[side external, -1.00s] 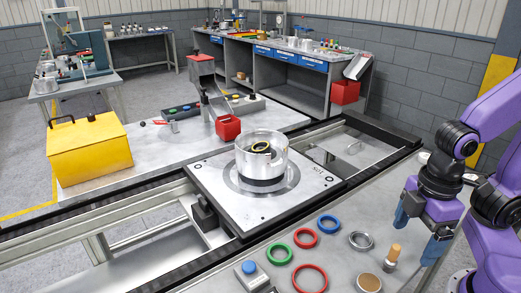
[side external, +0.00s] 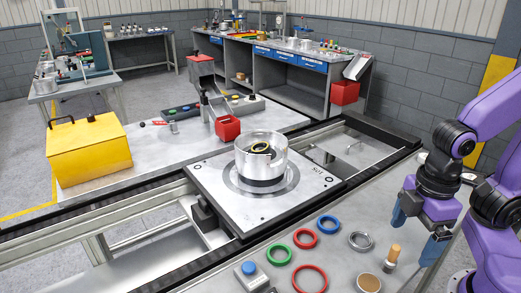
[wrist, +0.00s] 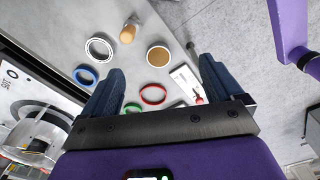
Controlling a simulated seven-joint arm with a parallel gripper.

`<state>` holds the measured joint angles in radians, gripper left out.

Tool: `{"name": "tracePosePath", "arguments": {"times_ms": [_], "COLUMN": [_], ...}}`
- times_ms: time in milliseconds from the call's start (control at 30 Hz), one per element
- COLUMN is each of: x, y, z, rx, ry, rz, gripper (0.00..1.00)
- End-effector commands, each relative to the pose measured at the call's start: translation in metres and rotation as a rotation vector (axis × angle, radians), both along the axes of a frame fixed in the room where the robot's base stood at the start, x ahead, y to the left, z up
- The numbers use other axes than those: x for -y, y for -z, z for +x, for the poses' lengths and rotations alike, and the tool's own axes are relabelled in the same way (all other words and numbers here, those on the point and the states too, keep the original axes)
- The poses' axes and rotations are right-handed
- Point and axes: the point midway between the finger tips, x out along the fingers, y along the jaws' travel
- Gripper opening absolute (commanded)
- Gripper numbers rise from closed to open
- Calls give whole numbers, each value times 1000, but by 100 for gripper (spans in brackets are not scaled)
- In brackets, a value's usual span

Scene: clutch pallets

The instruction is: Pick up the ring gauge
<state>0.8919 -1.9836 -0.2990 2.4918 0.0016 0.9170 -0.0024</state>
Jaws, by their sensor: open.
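The ring gauge appears to be the silver metal ring (side external: 361,240), lying flat on the near grey table; it also shows in the wrist view (wrist: 99,48) at upper left. My gripper (side external: 419,234) hangs to the right of this ring, apart from it and above the table. In the wrist view my gripper (wrist: 160,72) has its two blue fingers wide apart with nothing between them. The silver ring lies beyond the left finger.
Near the ring lie a blue ring (side external: 328,224), red rings (side external: 310,279), a green ring (side external: 278,254), a tan-topped disc (side external: 369,283) and a wooden-handled tool (side external: 392,257). A pallet (side external: 213,184) holding a clear-walled cylinder (side external: 261,150) stands behind on the conveyor.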

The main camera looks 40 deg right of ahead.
Motion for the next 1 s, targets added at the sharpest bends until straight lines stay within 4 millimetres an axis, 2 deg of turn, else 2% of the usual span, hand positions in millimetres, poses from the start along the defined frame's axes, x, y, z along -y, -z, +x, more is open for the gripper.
{"name": "tracePosePath", "arguments": {"times_ms": [167, 400, 533, 767, 1000], "x": [-24, -62, -74, -78, -57], "y": [-16, -49, -66, -92, -114], "z": [35, 121, 170, 258, 344], "rx": [15, 51, 75, 123, 177], "ry": [46, 148, 204, 304, 410], "rz": [17, 46, 58, 71, 74], "gripper": [94, 94, 94, 94, 94]}}
